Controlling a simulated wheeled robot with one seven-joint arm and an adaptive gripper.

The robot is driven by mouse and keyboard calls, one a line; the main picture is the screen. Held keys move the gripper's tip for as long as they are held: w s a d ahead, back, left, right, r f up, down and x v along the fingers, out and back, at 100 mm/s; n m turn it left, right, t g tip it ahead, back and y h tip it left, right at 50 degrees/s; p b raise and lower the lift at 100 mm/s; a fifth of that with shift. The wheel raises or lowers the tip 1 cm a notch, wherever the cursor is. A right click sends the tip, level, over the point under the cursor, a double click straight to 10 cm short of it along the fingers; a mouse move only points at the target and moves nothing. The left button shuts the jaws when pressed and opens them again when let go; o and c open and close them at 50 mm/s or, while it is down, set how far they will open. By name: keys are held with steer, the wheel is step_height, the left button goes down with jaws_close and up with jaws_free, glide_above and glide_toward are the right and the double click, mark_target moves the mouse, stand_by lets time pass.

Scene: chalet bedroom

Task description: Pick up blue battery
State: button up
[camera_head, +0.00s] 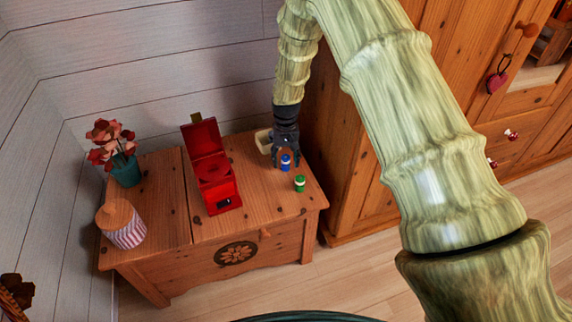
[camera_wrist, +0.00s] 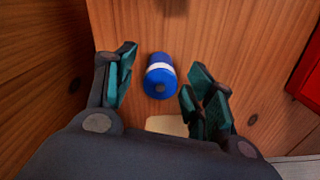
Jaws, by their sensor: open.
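The blue battery (camera_head: 286,162), a short blue cylinder with a white band, stands on the wooden chest (camera_head: 255,226) in the head view. In the wrist view the blue battery (camera_wrist: 160,76) lies between and a little beyond my fingertips. My gripper (camera_head: 286,158) is above and around the battery's place, pointing down. In the wrist view my gripper (camera_wrist: 158,82) has its fingers spread, with a gap on both sides of the battery. I cannot tell how far the fingertips are above the chest top.
A green battery-like cylinder (camera_head: 299,183) stands just right of the blue one. An open red box (camera_head: 222,193) is to the left. A pale dish (camera_head: 263,142) sits behind my gripper. A striped jar (camera_head: 124,230) and a potted plant (camera_head: 125,172) stand farther left. A wooden wardrobe (camera_head: 350,190) rises at the right.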

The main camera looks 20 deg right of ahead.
steer(key=c, duration=1.1)
steer(key=shift+c, duration=0.2)
steer(key=shift+r, duration=0.1)
